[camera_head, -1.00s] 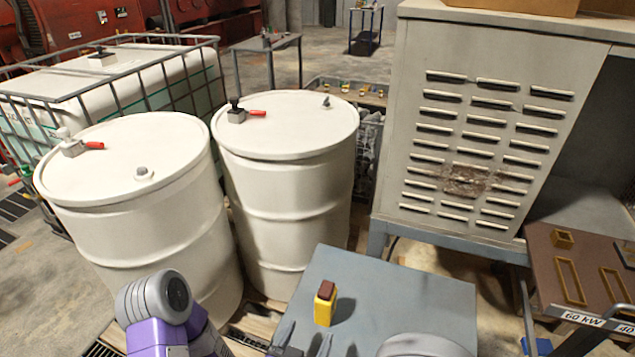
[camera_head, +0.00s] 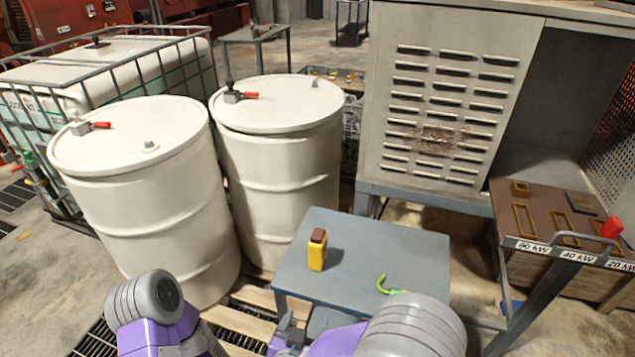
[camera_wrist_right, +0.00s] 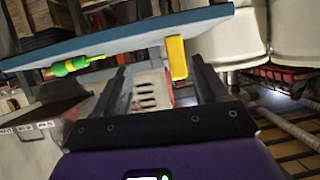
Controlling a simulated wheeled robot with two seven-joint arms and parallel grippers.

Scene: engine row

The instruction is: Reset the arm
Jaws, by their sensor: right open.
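My right gripper (camera_head: 290,333) is at the front left of the small blue-grey table (camera_head: 385,243). Its two fingers (camera_wrist_right: 160,88) are apart in the right wrist view, with nothing between them. My right arm, with a grey joint and purple links, fills the bottom middle of the head view. A yellow block with a brown top (camera_head: 317,250) stands upright on the table, apart from the gripper; it also shows in the wrist view (camera_wrist_right: 176,58). A purple and grey part of my left arm is at the lower left; its gripper is not seen.
A green curved item (camera_head: 388,286) lies on the table, partly hidden by my right arm. Two white drums (camera_head: 150,205) (camera_head: 285,160) stand left of the table. A louvred grey cabinet (camera_head: 445,60) is behind it. A brown tray marked in kW (camera_head: 545,205) is at right.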

